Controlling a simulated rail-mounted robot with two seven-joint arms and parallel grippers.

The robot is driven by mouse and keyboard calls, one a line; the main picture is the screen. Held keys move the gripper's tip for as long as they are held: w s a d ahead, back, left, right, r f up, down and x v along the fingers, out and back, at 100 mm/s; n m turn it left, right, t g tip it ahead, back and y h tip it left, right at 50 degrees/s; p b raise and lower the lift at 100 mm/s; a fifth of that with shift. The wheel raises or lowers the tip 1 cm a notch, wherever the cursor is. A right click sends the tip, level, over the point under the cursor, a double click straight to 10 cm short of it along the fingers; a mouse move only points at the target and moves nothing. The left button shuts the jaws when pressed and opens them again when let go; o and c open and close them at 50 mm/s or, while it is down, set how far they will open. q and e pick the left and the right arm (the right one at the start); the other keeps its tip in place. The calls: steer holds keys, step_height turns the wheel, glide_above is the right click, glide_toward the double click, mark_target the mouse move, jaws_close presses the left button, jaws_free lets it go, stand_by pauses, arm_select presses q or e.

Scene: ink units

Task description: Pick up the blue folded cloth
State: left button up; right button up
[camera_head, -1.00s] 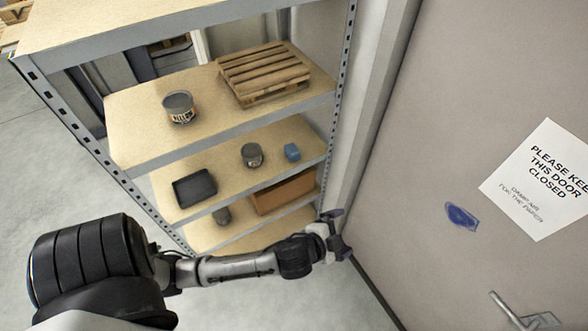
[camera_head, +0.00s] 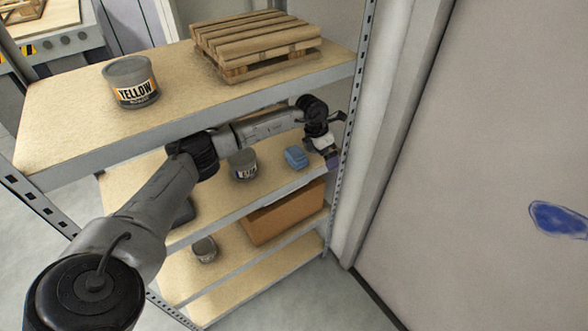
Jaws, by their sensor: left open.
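The blue folded cloth (camera_head: 296,157) lies on the middle shelf (camera_head: 262,188), near its right end and front edge. My left arm reaches across the front of the rack and hides part of the middle shelf. My right gripper does not show.
A grey ink can (camera_head: 244,165) stands left of the cloth. The shelf above holds a can labelled YELLOW (camera_head: 131,83) and a small wooden pallet (camera_head: 255,46). Below are a cardboard box (camera_head: 284,213) and another can (camera_head: 204,249). A door (camera_head: 500,130) is at the right.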

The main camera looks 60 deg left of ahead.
arm_select(q)
steer(key=n+g+y+b, duration=0.1)
steer(key=g+y+b, duration=0.1)
glide_toward(296, 152)
steer(key=f, duration=0.5)
steer(key=shift+w+d+f, duration=0.15)
steer(key=shift+w+d, duration=0.1)
steer(key=shift+w, duration=0.05)
steer(key=shift+s+a+f, duration=0.15)
steer(key=shift+a+f, duration=0.05)
steer(key=shift+a, duration=0.05)
steer(key=shift+f, duration=0.45)
steer(key=shift+d+f+b, duration=0.1)
steer(key=shift+f+b, duration=0.25)
steer(key=shift+f, duration=0.45)
step_height(296, 152, down, 4)
steer(key=shift+f+b, duration=0.15)
steer(key=shift+b, duration=0.4)
steer(key=c, duration=0.9)
